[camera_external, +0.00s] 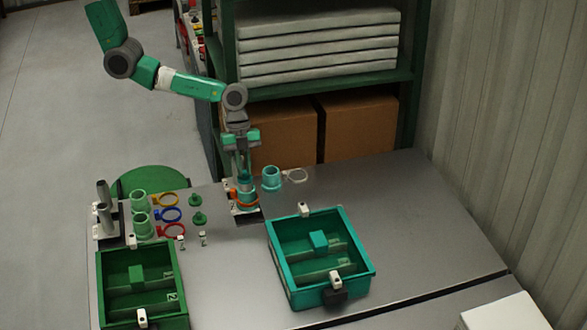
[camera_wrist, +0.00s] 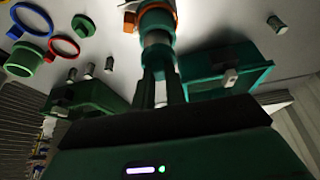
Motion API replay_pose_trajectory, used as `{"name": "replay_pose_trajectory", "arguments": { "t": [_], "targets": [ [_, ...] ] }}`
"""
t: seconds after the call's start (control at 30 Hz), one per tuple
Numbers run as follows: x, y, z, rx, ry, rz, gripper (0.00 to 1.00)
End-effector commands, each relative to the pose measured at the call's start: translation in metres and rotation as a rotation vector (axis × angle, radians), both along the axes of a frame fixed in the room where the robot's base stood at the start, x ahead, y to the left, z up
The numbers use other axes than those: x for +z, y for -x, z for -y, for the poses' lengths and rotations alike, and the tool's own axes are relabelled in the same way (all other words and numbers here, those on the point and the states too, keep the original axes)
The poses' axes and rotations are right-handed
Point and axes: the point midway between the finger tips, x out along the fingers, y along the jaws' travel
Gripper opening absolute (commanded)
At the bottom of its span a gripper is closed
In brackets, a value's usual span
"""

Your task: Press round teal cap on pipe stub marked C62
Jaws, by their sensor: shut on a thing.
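My gripper (camera_external: 243,172) points down at the back of the bench and is shut on a small teal piece, apparently the round teal cap (camera_wrist: 158,58). The fingers hide much of it. Directly below is a teal pipe fitting (camera_external: 247,199) with an orange ring around it, on a small plate. In the wrist view, a grey cylindrical part, the teal fitting and the orange ring (camera_wrist: 156,18) line up beyond the fingertips. I cannot tell whether the cap touches the stub or is seated. The mark C62 is not legible.
A second teal fitting (camera_external: 271,179) stands close right of my gripper, with a pale ring (camera_external: 297,175) beyond. Green fittings (camera_external: 140,224), coloured rings (camera_external: 170,214) and green caps (camera_external: 197,218) stand left. A teal bin (camera_external: 370,262) and green bin (camera_external: 178,270) sit in front.

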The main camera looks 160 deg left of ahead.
Motion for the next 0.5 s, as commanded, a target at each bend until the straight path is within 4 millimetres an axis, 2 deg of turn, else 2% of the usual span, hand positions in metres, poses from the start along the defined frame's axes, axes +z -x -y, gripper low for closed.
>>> {"name": "replay_pose_trajectory", "arguments": {
  "t": [0.5],
  "targets": [
    [-0.005, 0.0, 0.0, 0.0, 0.0, 0.0, 0.0]
  ]
}}
